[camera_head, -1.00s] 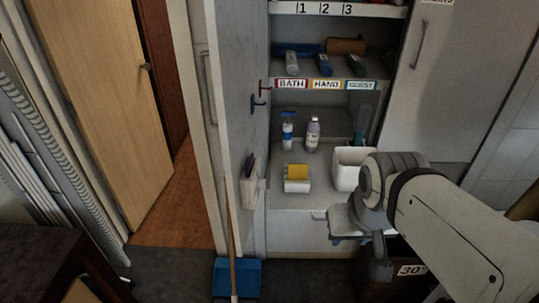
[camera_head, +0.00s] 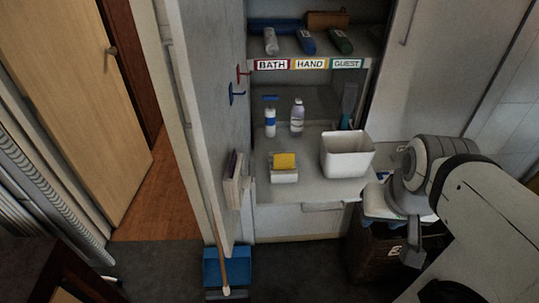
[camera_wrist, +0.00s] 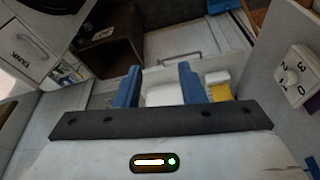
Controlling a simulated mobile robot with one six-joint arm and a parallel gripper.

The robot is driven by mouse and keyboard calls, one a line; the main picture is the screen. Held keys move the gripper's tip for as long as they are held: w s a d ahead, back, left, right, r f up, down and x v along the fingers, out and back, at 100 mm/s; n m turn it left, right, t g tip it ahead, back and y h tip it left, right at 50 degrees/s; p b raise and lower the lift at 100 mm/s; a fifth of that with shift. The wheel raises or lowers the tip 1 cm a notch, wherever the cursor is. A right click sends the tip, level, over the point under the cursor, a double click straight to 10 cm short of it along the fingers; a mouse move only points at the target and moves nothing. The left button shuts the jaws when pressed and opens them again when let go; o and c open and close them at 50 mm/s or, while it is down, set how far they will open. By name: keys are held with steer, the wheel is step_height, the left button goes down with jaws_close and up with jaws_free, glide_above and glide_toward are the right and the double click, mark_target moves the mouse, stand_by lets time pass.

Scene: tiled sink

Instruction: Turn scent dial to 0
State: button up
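A white dial (camera_wrist: 296,76) with black numbers, a 0 and a 2 among them, sits on a grey panel at the right of the wrist view. Its pointer setting is too small to tell. I cannot make out the dial in the head view. My gripper (camera_wrist: 158,85) has its two blue fingers spread apart with nothing held between them. A white object (camera_wrist: 163,96) shows beyond the fingers. The dial is to the right of the fingers and apart from them. In the head view my arm is at the lower right, and its fingers are hard to make out.
A cabinet shelf holds a white bin (camera_head: 347,155), a yellow-topped block (camera_head: 284,162), a spray bottle (camera_head: 270,118) and a lilac bottle (camera_head: 297,117). An open door (camera_head: 215,110) stands left of it. A blue dustpan (camera_head: 238,268) and a dark crate (camera_head: 378,252) are on the floor.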

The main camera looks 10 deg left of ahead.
steer(key=shift+o, duration=0.4)
steer(key=shift+s, duration=0.1)
steer(key=shift+o, duration=0.9)
steer(key=shift+f, duration=0.15)
steer(key=shift+o, duration=0.4)
steer(key=a+f+m+g+y, duration=0.3)
steer(key=a+f+g+y, duration=0.1)
steer(key=a, duration=0.2)
steer(key=shift+w+a+f+g, duration=0.25)
steer(key=shift+w+f+g, duration=0.1)
steer(key=shift+w, duration=0.1)
steer(key=m+y+b, duration=0.1)
steer(key=m+y, duration=1.1)
steer(key=y, duration=0.2)
glide_toward(247, 182)
steer(key=a+f+p, duration=0.1)
steer(key=a, duration=0.6)
steer(key=shift+w+a+m+p, duration=0.2)
steer(key=shift+w+m+p, duration=0.1)
steer(key=shift+p, duration=0.1)
steer(key=shift+f, duration=0.1)
steer(key=shift+c, duration=0.5)
